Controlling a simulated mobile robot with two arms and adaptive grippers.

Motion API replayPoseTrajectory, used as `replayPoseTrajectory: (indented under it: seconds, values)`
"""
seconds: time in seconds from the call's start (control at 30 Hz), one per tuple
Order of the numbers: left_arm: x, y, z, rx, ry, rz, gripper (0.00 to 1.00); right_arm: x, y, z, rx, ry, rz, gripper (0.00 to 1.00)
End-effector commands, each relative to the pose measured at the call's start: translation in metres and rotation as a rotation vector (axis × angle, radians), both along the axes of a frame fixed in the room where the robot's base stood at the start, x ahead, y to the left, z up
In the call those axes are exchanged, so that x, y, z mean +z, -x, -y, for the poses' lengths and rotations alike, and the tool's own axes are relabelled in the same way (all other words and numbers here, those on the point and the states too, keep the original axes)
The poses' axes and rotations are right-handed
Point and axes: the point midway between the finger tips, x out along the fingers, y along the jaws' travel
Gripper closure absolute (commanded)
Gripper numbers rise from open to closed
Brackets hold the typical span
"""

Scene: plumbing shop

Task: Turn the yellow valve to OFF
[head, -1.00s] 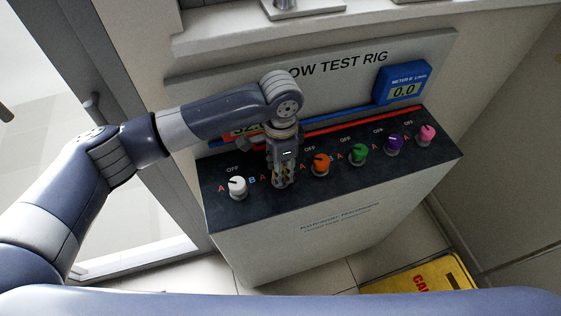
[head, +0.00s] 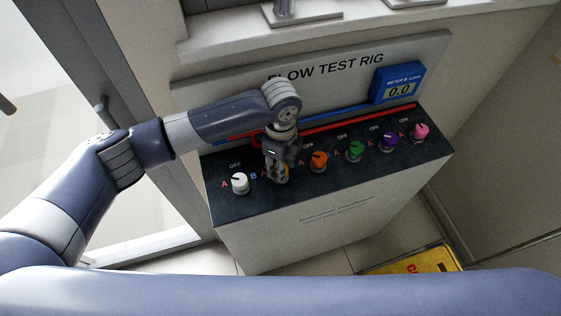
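The black-topped flow test rig (head: 350,188) carries a row of coloured valve knobs. My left gripper (head: 279,178) points down onto the panel between the white knob and the orange knob. It covers the spot of the yellow valve; only a little yellow shows at the fingers, so the knob's pointer is hidden. The fingers look close together at the knob, but I cannot tell whether they grip it. My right gripper is not in view.
The white knob (head: 240,183) is left of my gripper. The orange (head: 318,161), green (head: 354,151), purple (head: 388,141) and pink (head: 420,131) knobs are right of it. The blue meter (head: 398,83) reads 0.0. A yellow caution sign (head: 418,263) lies on the floor.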

Motion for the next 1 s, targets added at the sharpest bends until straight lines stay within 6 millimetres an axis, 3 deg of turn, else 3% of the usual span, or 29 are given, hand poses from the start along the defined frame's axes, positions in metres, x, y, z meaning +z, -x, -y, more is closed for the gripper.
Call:
replayPoseTrajectory:
  seconds: [0.6,0.63,0.7,1.0]
  values:
    - [0.0011,-0.0008,0.001,-0.038,0.004,0.003,0.91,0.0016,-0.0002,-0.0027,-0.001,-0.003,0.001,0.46]
    - [0.0011,-0.0008,0.001,-0.038,0.004,0.003,0.6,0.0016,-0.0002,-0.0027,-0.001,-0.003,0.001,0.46]
    - [0.001,-0.0007,0.001,-0.038,0.003,0.002,0.46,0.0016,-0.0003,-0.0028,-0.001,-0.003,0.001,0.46]
    - [0.0006,-0.0003,0.0005,-0.038,0.001,0.0,0.46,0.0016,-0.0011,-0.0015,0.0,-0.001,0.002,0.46]
